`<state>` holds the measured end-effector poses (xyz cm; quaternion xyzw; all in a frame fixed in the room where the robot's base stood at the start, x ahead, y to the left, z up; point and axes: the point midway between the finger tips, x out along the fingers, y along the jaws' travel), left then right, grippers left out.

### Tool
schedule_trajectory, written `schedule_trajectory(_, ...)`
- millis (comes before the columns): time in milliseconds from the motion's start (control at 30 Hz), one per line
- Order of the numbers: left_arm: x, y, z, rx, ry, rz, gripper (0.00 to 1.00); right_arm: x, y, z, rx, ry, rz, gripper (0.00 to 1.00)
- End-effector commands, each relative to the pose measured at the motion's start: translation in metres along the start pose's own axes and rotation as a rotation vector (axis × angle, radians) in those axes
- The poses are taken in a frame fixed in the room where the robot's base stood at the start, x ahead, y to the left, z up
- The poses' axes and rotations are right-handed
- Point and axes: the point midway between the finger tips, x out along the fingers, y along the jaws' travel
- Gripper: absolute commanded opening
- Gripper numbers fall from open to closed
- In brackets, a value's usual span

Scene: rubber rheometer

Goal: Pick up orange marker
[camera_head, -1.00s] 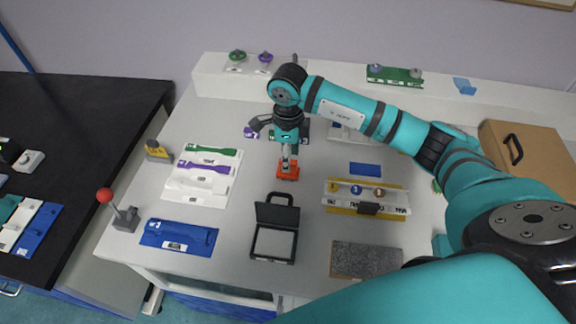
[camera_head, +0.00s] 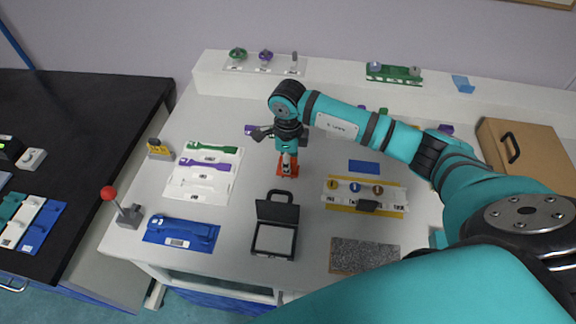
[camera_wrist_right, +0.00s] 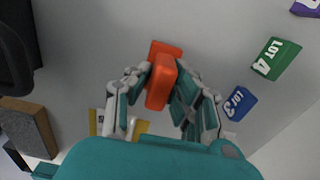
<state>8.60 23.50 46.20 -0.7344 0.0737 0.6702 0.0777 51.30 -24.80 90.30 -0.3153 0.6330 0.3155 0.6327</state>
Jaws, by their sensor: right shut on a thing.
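The orange marker (camera_wrist_right: 161,82) is a red-orange block with a wider base. In the right wrist view it stands between the fingers of my right gripper (camera_wrist_right: 160,90), which is shut on it. In the head view my right gripper (camera_head: 287,160) points down at the marker (camera_head: 287,172) on the white table, behind the open black case. Whether the marker's base touches the table is hard to tell. My left gripper is not in view.
An open black case (camera_head: 273,240) lies in front of the marker. A tray with yellow parts (camera_head: 364,209) and a blue mat (camera_head: 364,167) are to the right. A white tray (camera_head: 203,200) with coloured tools is to the left. A green LOT 4 block (camera_wrist_right: 276,59) and a blue block (camera_wrist_right: 239,102) show in the wrist view.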

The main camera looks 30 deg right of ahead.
Motion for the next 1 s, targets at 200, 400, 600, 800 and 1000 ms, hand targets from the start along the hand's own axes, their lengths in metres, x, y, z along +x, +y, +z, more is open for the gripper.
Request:
schedule_trajectory(200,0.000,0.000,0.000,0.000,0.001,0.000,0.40,-0.001,-0.001,0.000,0.000,-0.001,-0.001,0.00)
schedule_trajectory(400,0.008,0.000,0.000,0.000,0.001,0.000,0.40,-0.022,-0.001,0.001,-0.002,-0.004,-0.005,0.00)
schedule_trajectory(600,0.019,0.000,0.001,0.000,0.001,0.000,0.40,-0.063,-0.002,0.001,-0.001,-0.004,-0.006,0.00)
schedule_trajectory(800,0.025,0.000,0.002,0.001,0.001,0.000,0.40,-0.092,-0.001,0.001,0.001,-0.003,-0.004,0.00)
schedule_trajectory(1000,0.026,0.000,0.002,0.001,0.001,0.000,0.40,-0.101,0.000,0.000,0.000,-0.001,-0.001,0.00)
